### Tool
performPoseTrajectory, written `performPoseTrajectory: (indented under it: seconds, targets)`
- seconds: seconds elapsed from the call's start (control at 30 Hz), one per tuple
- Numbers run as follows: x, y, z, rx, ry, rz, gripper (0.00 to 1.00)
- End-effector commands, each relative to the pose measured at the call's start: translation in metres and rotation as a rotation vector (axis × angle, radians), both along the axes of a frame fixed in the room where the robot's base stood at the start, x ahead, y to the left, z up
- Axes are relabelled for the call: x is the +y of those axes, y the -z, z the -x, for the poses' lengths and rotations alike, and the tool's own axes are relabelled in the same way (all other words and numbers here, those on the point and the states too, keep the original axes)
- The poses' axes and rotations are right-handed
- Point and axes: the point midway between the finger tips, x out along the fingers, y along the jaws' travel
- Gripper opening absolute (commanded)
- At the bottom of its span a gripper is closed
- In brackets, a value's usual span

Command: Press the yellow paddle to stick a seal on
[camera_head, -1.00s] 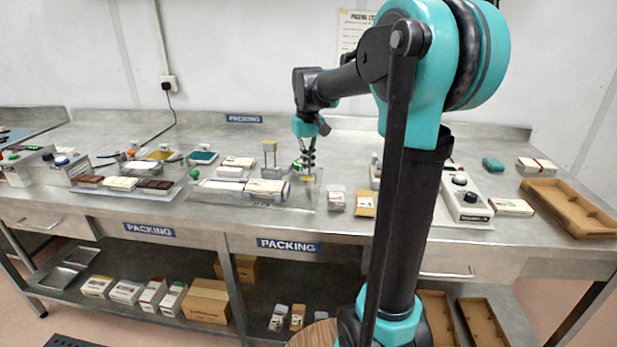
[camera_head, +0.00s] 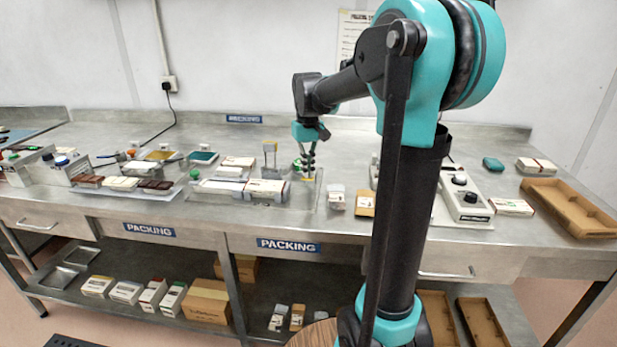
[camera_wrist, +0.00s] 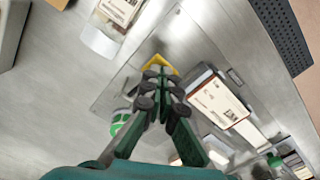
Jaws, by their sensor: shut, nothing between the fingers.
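The yellow paddle (camera_wrist: 161,64) shows in the wrist view just past my fingertips, which cover part of it. In the head view a small yellow patch of the paddle (camera_head: 308,180) shows at the lower end of my gripper (camera_head: 309,172). My gripper (camera_wrist: 160,84) is shut and empty, pointing down over the paddle. I cannot tell whether the fingertips touch it. A white labelled box (camera_wrist: 218,100) lies beside the fingers, to the right in the wrist view; the box (camera_head: 266,190) is left of my gripper in the head view. I cannot make out a seal on it.
A green-topped part (camera_wrist: 118,122) sits close left of my fingers in the wrist view. Small packs (camera_head: 337,200) lie to the right. A control box (camera_head: 465,198) and cardboard tray (camera_head: 568,205) are farther right.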

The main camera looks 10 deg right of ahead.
Motion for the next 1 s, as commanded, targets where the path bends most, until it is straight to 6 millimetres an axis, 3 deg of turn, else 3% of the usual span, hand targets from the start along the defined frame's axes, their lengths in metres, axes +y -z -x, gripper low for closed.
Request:
performPoseTrajectory:
  seconds: [1.0]
  targets:
    - [0.0,0.037,0.0,0.0,0.0,0.0,0.0]
